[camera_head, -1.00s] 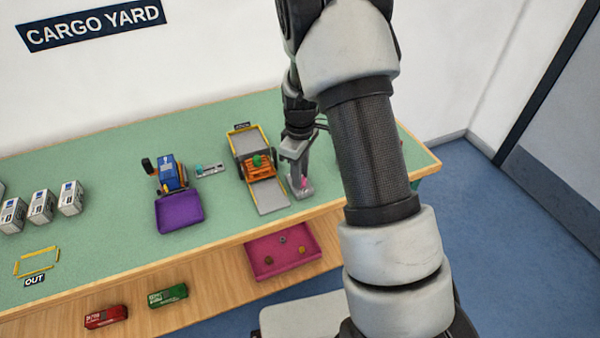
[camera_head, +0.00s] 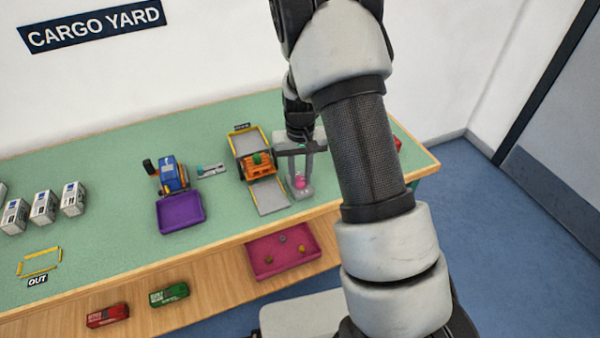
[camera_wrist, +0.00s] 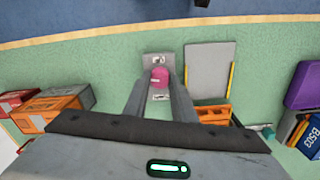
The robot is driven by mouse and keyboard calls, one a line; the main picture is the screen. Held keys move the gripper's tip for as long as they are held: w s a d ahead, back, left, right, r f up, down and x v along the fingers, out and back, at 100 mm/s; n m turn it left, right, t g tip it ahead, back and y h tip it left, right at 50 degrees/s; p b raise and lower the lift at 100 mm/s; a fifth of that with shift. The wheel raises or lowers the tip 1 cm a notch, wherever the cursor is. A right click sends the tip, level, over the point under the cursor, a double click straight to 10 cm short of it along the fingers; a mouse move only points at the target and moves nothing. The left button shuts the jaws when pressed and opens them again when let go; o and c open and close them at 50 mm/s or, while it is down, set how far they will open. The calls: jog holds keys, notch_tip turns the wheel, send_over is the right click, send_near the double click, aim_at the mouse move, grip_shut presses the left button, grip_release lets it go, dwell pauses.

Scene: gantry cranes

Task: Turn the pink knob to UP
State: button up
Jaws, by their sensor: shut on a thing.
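The pink knob (camera_wrist: 159,77) sits on a small grey plate (camera_wrist: 158,60) on the green table; the plate has dark marks at both ends that are too small to read. The knob also shows in the head view (camera_head: 300,182). My gripper (camera_wrist: 160,82) points down over the plate and is shut on the knob, with one finger on each side of it. In the head view my gripper (camera_head: 298,180) stands at the front right of the table. The knob's pointer direction cannot be made out.
A grey ramp with yellow edges (camera_head: 271,196) and an orange crate (camera_head: 262,168) lie just left of the plate. A blue vehicle with a purple tray (camera_head: 180,213) is further left. Red and orange boxes (camera_wrist: 48,112) stand close on the other side.

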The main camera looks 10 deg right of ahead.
aim_at(301, 178)
jog(key=m+p, duration=0.1)
jog(key=m, duration=0.3)
jog(key=shift+r+m, duration=0.1)
jog(key=shift+m, duration=0.2)
jog(key=m+p, duration=0.1)
jog(key=m, duration=0.2)
jog(key=shift+m, duration=0.4)
jog(key=m+p, duration=0.1)
jog(key=m, duration=0.2)
jog(key=shift+d+m+p, duration=0.1)
jog(key=shift+m+p, duration=0.5)
jog(key=shift+m, duration=1.4)
jog(key=o, duration=1.1)
notch_tip(301, 178, up, 17)
jog(key=shift+r+p, duration=0.15)
jog(key=shift+p, duration=0.8)
